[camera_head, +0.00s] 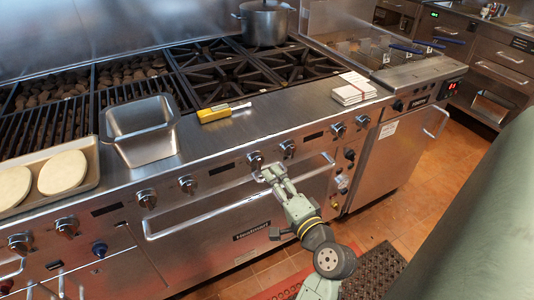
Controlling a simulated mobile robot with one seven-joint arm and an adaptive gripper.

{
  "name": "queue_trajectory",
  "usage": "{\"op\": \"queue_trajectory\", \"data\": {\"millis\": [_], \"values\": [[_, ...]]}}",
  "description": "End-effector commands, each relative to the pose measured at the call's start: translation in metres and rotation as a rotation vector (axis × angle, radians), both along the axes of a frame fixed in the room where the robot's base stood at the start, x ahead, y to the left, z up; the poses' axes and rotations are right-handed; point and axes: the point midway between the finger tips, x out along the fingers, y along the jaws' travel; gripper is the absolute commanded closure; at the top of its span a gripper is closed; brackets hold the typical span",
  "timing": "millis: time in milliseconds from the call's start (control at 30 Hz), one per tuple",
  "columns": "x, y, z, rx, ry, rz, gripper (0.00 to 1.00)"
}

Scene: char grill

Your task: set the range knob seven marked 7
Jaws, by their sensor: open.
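A row of round metal range knobs runs along the front panel. One knob (255,160) sits just above and left of my gripper (268,174). Another knob (288,147) is a little to the right, and a further knob (338,129) lies beyond it. Any number markings are too small to read, so I cannot tell which knob is 7. My gripper is open, with its fingers in front of the panel near the oven handle. Nothing shows between the fingers. I cannot tell whether a fingertip touches the nearest knob.
The oven's long bar handle (225,207) runs just below the knobs. A steel pan (142,140), a yellow-handled tool (214,113) and a white stack (354,87) rest on the counter. A fryer (405,150) stands at right. The tiled floor (405,210) shows below it.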

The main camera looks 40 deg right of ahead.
Motion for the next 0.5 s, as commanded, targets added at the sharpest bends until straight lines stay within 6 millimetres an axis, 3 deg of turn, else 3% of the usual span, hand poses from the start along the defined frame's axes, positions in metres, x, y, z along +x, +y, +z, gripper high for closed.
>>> {"op": "queue_trajectory", "data": {"millis": [200,500], "values": [[-0.023,0.005,0.002,0.001,0.0,-0.001,0.4],[-0.026,0.006,0.002,0.0,0.0,0.0,0.4]]}}
